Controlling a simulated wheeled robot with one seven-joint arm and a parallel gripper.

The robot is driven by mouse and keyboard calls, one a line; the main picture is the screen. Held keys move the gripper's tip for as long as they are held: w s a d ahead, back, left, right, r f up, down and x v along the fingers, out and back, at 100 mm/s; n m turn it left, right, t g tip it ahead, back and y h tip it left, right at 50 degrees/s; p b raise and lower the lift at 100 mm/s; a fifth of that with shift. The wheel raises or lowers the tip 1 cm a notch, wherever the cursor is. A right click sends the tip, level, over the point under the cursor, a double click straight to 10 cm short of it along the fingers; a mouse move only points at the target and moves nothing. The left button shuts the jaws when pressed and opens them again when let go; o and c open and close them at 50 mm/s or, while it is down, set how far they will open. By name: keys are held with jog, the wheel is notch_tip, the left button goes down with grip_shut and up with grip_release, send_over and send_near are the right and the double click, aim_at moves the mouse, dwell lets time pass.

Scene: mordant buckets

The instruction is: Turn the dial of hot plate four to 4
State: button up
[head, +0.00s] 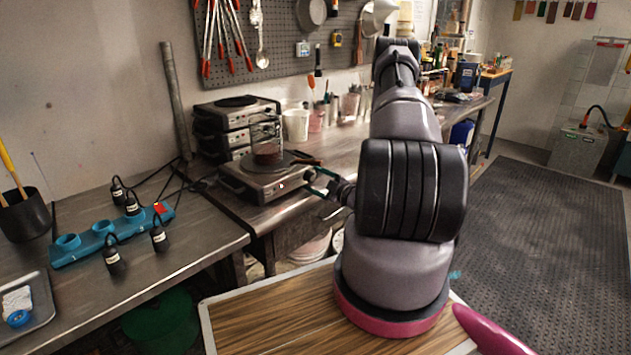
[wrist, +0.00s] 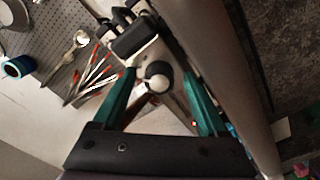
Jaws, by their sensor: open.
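No number or dial mark is readable, so I cannot tell which is hot plate four. My gripper (head: 320,182) is just right of the single hot plate, its teal fingers toward it. In the wrist view the fingers are spread, with nothing held. A round black knob-like part with a pale rim (wrist: 158,77) appears between them, apparently a dial; contact is not visible.
A blue power strip (head: 100,240) with black plugs lies on the left bench, its cords running toward the hot plates. A white container (head: 296,125) and jars stand behind. A pegboard (head: 290,45) with tools hangs above. Open floor lies to the right.

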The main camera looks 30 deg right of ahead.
jog(key=shift+s, duration=0.1)
jog(key=v, duration=1)
jog(key=shift+s, duration=0.3)
jog(key=shift+d, duration=0.15)
jog(key=a+r+n+g+y, duration=0.9)
jog(key=a+r+n, duration=0.4)
jog(key=r+n, duration=0.6)
jog(key=s+a+r+n+g+h, duration=0.4)
jog(key=s+a+r+n+g, duration=0.35)
jog(key=n, duration=0.85)
jog(key=s+r+n+t+h, duration=0.6)
jog(key=s+r+n+h, duration=0.3)
jog(key=r+n, duration=0.5)
jog(key=d+n, duration=0.1)
jog(key=n, duration=0.4)
jog(key=shift+s+n+t, duration=0.15)
jog(key=shift+n+t, duration=0.15)
jog(key=shift+t, duration=0.05)
